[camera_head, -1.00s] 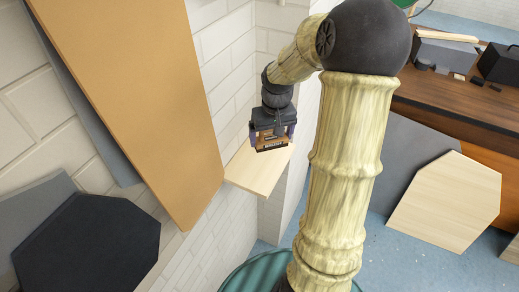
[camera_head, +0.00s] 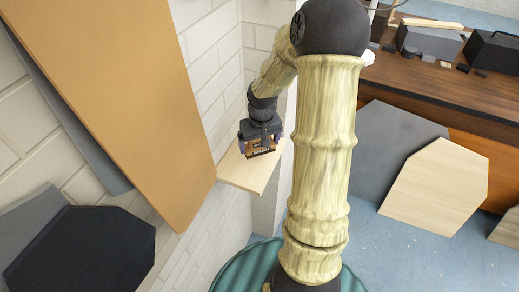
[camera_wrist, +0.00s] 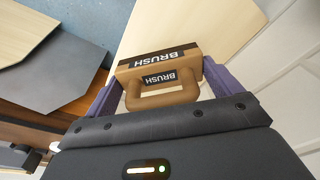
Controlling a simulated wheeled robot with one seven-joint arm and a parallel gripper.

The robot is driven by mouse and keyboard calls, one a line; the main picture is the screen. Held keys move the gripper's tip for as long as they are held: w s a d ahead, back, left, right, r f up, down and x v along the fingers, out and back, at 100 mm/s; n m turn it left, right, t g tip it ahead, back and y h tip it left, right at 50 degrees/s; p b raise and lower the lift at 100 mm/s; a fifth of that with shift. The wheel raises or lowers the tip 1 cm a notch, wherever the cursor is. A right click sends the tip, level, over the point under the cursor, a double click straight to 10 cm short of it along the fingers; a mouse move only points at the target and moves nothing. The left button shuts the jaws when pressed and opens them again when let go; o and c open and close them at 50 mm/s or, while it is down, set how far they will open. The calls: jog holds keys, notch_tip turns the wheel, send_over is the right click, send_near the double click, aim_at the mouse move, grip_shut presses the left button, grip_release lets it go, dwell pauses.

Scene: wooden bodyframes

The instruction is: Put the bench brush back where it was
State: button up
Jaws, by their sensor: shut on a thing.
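The bench brush (camera_wrist: 165,97) is a brown block with a loop handle and black labels reading "BRUSH". It sits between the two purple fingers of my gripper (camera_wrist: 165,85) in the wrist view, and the fingers are shut on it. In the head view my gripper (camera_head: 259,147) hangs down over a pale wooden wall shelf (camera_head: 238,175), with the brush (camera_head: 259,152) at its tip. The shelf also shows beyond the brush in the wrist view (camera_wrist: 190,25). I cannot tell whether the brush touches the shelf.
A large tan panel (camera_head: 120,90) leans on the white brick wall left of the shelf. Dark panels (camera_head: 85,250) stand lower left. A wooden bench (camera_head: 430,85) with boxes is at right, with a pale panel (camera_head: 437,185) before it. Blue floor shows at lower right.

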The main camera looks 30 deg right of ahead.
aim_at(260, 150)
jog(key=shift+s+f, duration=0.1)
jog(key=shift+f, duration=1.75)
jog(key=shift+f, duration=0.1)
jog(key=o, duration=0.6)
jog(key=r, duration=0.4)
jog(key=s+r, duration=0.1)
jog(key=r, duration=0.7)
jog(key=shift+s+a, duration=0.1)
jog(key=shift+s, duration=0.05)
